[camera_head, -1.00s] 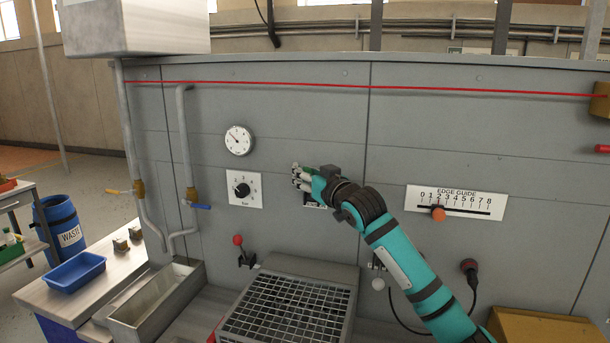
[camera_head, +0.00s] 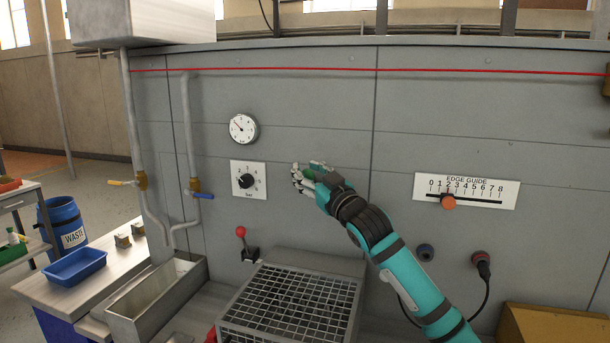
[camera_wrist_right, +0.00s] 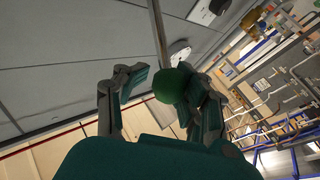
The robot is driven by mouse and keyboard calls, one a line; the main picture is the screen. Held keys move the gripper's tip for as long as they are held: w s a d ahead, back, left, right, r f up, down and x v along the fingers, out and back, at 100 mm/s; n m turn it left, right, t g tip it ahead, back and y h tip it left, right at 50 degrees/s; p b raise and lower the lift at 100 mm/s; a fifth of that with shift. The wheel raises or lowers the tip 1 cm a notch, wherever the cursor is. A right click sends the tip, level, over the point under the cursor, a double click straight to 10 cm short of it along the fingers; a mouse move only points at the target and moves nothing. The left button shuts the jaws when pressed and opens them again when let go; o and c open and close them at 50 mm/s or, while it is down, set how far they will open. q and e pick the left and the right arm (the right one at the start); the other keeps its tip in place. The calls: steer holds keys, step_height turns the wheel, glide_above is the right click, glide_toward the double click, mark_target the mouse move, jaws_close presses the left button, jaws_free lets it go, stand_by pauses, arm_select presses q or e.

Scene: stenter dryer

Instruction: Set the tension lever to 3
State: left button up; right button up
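A green ball knob (camera_wrist_right: 170,86) on a thin grey rod (camera_wrist_right: 159,35) sits between the fingers of my right gripper (camera_wrist_right: 155,88) in the right wrist view. The right-hand finger looks close to or touching the ball; a gap shows on the other side. In the head view my right gripper (camera_head: 307,173) is at the grey panel, with the green knob (camera_head: 310,175) partly hidden between its fingers. No tension label or scale is readable; the hand covers the panel there. My left gripper is not in view.
A pressure dial (camera_head: 248,180) and gauge (camera_head: 243,128) are left of the hand. A red-knobbed lever (camera_head: 241,232) stands below, beside a grating (camera_head: 292,305). The edge guide scale (camera_head: 467,190) is to the right. A red line (camera_head: 300,69) crosses above.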

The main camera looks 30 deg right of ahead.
steer(key=o, duration=0.3)
steer(key=shift+s+r, duration=0.15)
steer(key=shift+s, duration=0.1)
steer(key=shift+w+f, duration=0.15)
steer(key=shift+f, duration=0.05)
steer(key=shift+s+a+f, duration=0.1)
steer(key=shift+s+f, duration=0.05)
steer(key=shift+s, duration=0.1)
steer(key=v, duration=1.1)
steer(key=shift+s, duration=0.3)
